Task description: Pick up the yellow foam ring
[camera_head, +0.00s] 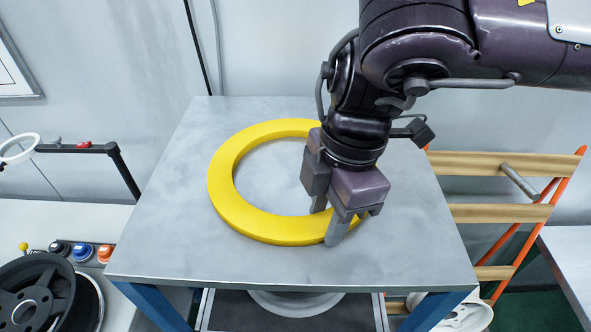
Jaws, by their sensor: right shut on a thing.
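The yellow foam ring (232,205) lies flat on a grey metal table (160,235), as far as I can see. My right gripper (332,225) comes down from the upper right onto the ring's right front part. It is shut on the ring's band, with one finger on the inner side and one toward the outer side. The gripper and arm hide the right side of the ring. My left gripper is not in view.
At the left, a bench holds a dark wheel (35,295) and colored buttons (82,253). A wooden rack with orange posts (500,213) stands at the right. The table top is bare around the ring. Wheels show below the table.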

